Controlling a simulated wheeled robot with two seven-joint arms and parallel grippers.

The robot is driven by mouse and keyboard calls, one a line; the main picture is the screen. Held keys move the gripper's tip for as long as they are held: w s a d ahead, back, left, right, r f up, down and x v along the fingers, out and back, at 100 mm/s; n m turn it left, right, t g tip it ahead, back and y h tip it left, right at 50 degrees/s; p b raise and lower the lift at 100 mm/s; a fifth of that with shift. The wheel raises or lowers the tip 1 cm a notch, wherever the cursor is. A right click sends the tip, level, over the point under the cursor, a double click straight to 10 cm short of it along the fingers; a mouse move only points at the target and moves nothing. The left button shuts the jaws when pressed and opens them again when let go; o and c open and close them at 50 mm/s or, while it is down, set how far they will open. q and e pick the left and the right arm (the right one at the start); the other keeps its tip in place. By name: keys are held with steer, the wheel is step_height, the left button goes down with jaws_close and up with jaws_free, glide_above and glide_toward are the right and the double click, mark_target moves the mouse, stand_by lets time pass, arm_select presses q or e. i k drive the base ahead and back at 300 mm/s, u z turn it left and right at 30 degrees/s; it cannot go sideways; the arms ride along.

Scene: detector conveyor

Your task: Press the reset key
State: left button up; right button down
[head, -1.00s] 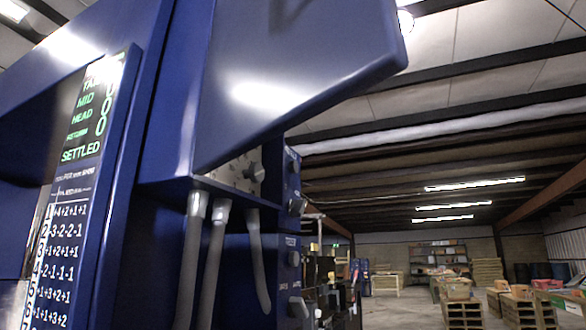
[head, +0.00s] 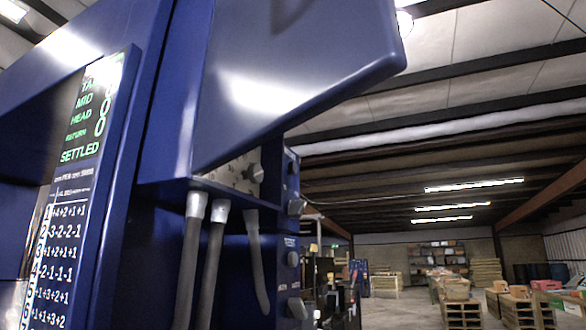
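A tall blue machine cabinet (head: 160,110) fills the left half of the head view. Its narrow screen (head: 85,125) shows green lines ending in "SETTLED", with zeros beside them. A white-on-dark number chart (head: 60,265) is below the screen. At the cabinet's right side, a blue control box (head: 291,222) carries several dark knobs or buttons, seen edge-on with labels too small to read. I cannot tell which of them, if any, is the reset key. Neither of my grippers is in view.
A large blue panel (head: 300,80) juts out to the right above the control box. Grey cables (head: 214,262) hang below a ledge under it. Beyond is a warehouse hall with pallets and crates (head: 462,312) and shelves (head: 438,262). The floor between looks partly open.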

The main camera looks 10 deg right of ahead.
mark_target(292, 166)
steer(key=z, duration=2.05)
steer(key=i, duration=1.4)
steer(key=u, duration=3.9)
